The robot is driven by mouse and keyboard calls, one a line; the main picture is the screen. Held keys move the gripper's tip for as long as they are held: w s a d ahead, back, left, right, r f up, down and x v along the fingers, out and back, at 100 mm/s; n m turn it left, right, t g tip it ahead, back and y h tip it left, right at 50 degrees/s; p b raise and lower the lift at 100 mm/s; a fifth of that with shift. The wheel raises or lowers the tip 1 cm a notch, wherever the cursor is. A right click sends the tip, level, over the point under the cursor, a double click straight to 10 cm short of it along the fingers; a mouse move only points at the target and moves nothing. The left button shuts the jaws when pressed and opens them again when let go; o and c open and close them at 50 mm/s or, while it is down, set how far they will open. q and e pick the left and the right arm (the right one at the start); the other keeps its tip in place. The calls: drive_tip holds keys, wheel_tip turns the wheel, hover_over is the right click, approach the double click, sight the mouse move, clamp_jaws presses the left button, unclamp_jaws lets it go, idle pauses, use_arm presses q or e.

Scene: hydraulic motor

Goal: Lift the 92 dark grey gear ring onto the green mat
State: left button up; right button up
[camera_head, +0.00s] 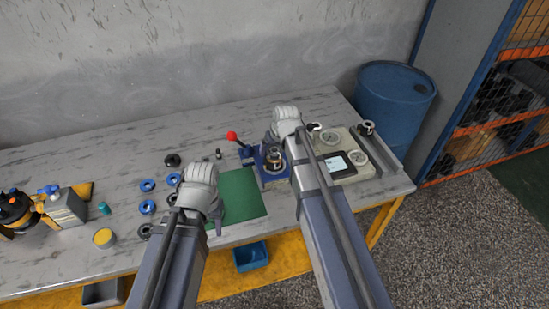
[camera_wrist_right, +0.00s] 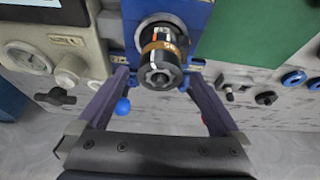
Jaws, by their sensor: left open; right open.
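The green mat (camera_head: 240,190) lies flat on the table; its corner shows in the right wrist view (camera_wrist_right: 255,30). Dark rings lie left of it: one at the back (camera_head: 172,160), one at the front (camera_head: 146,231), partly beside my left arm. No number 92 is readable, so I cannot tell which is the gear ring. My left gripper (camera_head: 205,214) is open over the mat's left side; its wrist hides part of the mat. My right gripper (camera_wrist_right: 158,80) is open, its fingers either side of a dark cylindrical part (camera_wrist_right: 160,55) on a blue block; they look apart from it.
Several blue rings (camera_head: 147,185) lie left of the mat. A red-knobbed lever (camera_head: 232,135) stands behind it. A gauge panel (camera_head: 345,165) is at the right. A yellow-lidded jar (camera_head: 104,238) and a grey-blue block (camera_head: 66,208) stand left. The back left table is clear.

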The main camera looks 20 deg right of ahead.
drive_tip(key=shift+f, duration=0.1)
clamp_jaws()
idle(0.8)
